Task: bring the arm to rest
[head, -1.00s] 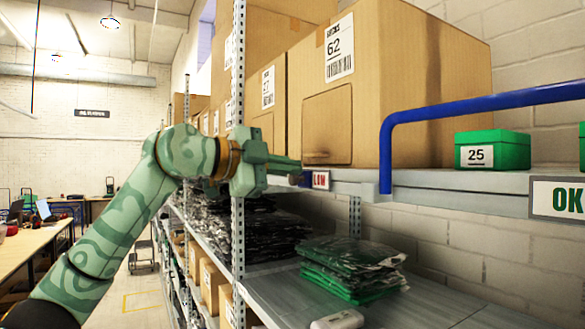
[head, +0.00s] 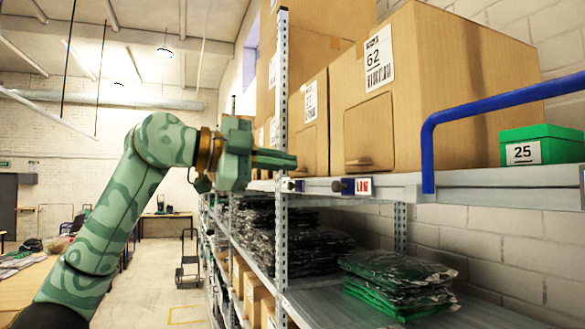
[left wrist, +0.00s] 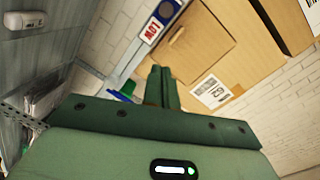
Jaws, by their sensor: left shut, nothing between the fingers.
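My left arm (head: 110,215) comes in from the left of the head view, patterned in two greens. Its gripper (head: 290,161) points right, in front of the shelf post and near the upper shelf edge. Its fingers are together and hold nothing. In the left wrist view the shut fingers (left wrist: 161,80) point towards a cardboard box (left wrist: 205,50), with a gap that I cannot judge. My right gripper is not in view.
A metal rack post (head: 282,100) stands by the gripper. The upper shelf bears large boxes (head: 450,85), a green box (head: 540,146) and a blue rail (head: 480,104). Bagged garments (head: 395,280) lie below. A table (head: 30,285) stands left; the aisle floor (head: 165,290) shows free room.

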